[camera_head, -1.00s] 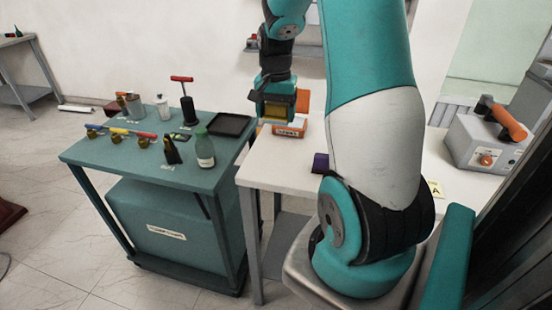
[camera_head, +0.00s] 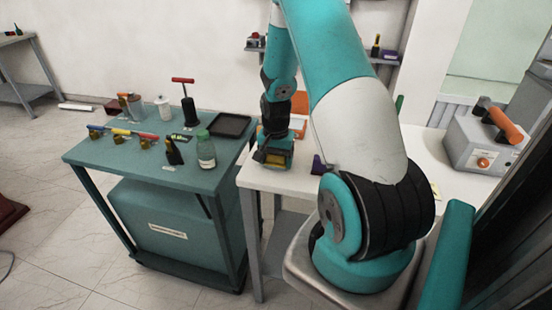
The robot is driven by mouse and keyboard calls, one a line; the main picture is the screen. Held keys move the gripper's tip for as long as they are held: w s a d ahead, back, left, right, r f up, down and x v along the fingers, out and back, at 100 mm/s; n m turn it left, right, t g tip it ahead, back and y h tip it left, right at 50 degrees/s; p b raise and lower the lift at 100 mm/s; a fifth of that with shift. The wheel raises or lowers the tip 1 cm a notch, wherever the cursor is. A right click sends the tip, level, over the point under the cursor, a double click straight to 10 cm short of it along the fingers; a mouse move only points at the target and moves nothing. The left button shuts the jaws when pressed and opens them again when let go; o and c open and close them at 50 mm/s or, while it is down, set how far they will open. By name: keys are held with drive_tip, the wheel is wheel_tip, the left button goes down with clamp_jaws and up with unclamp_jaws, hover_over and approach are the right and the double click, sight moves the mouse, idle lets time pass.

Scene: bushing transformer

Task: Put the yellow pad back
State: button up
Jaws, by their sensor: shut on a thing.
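My gripper (camera_head: 270,157) is at the left end of the white table (camera_head: 262,183), low over its front left corner. It is shut on the yellow pad (camera_head: 277,161), of which only a small yellow face shows between the dark fingers. I cannot tell whether the pad touches the table top.
An orange and white box (camera_head: 298,126) stands just behind my gripper. A purple block (camera_head: 318,165) is to its right. The green cart (camera_head: 120,165) at left carries a bottle (camera_head: 205,150), a black tray (camera_head: 230,125) and several tools. A grey device (camera_head: 485,145) stands at right.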

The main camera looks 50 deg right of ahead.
drive_tip(key=o, duration=0.8)
drive_tip(key=shift+f, duration=0.1)
wheel_tip(320, 180, up, 11)
drive_tip(key=shift+b, duration=1.1)
drive_tip(key=shift+a+r, duration=0.1)
drive_tip(key=shift+r, duration=0.5)
drive_tip(key=a+r+n+t+y, duration=0.1)
drive_tip(key=a+r+n, duration=0.35)
drive_tip(key=a, duration=0.55)
drive_tip(key=a+r+n+y, duration=0.1)
drive_tip(key=a+r+n, duration=0.3)
drive_tip(key=a, duration=0.6)
drive_tip(key=s+a+r+n, duration=0.1)
drive_tip(key=s+a+n, duration=0.3)
drive_tip(key=s+a, duration=0.1)
drive_tip(key=s+a+r+n+y, duration=0.1)
drive_tip(key=s+a+n, duration=0.3)
drive_tip(key=s+a, duration=0.1)
drive_tip(key=s+a+r+n+g+y, duration=0.1)
drive_tip(key=s+a+n, duration=0.3)
drive_tip(key=a, duration=0.3)
drive_tip(key=shift+s+a, duration=0.25)
drive_tip(key=shift+s, duration=0.25)
